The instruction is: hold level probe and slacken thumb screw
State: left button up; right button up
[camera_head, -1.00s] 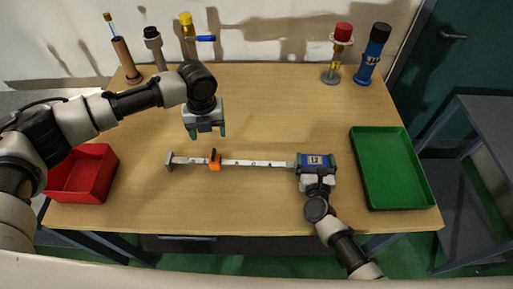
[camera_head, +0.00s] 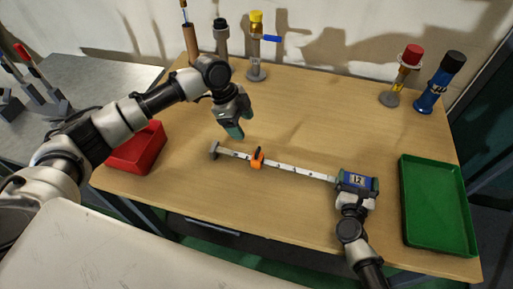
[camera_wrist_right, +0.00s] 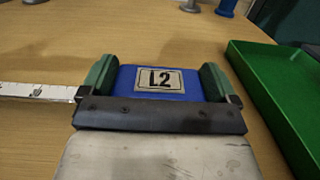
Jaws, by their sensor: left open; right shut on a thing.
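The level probe lies across the table: a pale marked rod (camera_head: 290,168) with a grey end piece (camera_head: 214,150) at its left and a blue head labelled L2 (camera_wrist_right: 158,80) at its right. An orange thumb screw piece (camera_head: 257,158) sits on the rod, nearer the left end. My right gripper (camera_head: 357,183) is shut on the blue head; in the right wrist view its green fingers stand on both sides of the label. My left gripper (camera_head: 236,128) is open and empty, above the table behind the rod's left part, apart from the orange piece.
A red bin (camera_head: 138,148) stands at the table's left and a green tray (camera_head: 437,205) at the right. Along the back are a yellow-topped stand (camera_head: 256,50), a red-topped stand (camera_head: 404,75) and a blue bottle (camera_head: 439,82).

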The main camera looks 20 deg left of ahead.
aim_at(258, 151)
pick_arm(q)
jog(key=x, duration=1.1)
jog(key=c, duration=0.9)
jog(key=shift+c, duration=0.2)
